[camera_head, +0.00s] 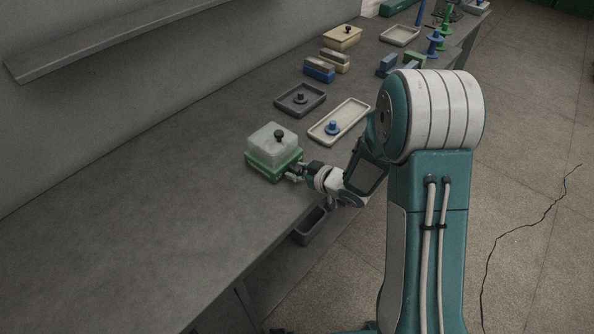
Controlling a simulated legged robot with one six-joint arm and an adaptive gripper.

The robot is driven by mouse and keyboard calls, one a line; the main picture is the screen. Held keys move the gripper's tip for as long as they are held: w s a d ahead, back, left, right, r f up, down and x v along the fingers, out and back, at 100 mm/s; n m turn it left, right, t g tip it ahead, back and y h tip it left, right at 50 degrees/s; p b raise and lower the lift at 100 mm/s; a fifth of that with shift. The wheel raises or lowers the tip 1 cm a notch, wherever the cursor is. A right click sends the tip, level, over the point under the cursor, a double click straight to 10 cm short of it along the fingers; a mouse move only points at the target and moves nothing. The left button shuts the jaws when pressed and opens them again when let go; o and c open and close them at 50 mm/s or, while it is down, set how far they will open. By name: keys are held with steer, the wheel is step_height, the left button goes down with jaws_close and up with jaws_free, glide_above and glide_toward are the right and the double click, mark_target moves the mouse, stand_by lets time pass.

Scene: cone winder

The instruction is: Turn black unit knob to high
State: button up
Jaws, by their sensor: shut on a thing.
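A unit with a green base (262,170) and a translucent pale cover (268,152) stands near the front edge of the bench. A small black knob-like piece (279,134) sits upright on top of the cover. My gripper (293,174) is at the right front side of the green base, low and close against it. It is shut on a small dark part there, likely a knob. The fingers hide most of that part, so its turn position cannot be read. No high or low marking is legible.
A dark tray (316,106) with a black piece and a cream tray (359,112) with a blue spool (333,127) lie behind the unit. Boxes (342,38) and blocks stand farther back. The bench (130,235) is clear at left front. A grey bin (309,226) is below the edge.

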steer(key=shift+w+d+m+g+y, duration=0.1)
steer(key=shift+m+g+y, duration=0.65)
steer(key=shift+m, duration=0.75)
steer(key=o, duration=1.2)
steer(key=shift+c, duration=0.2)
steer(key=shift+y, duration=0.25)
steer(key=v, duration=1.2)
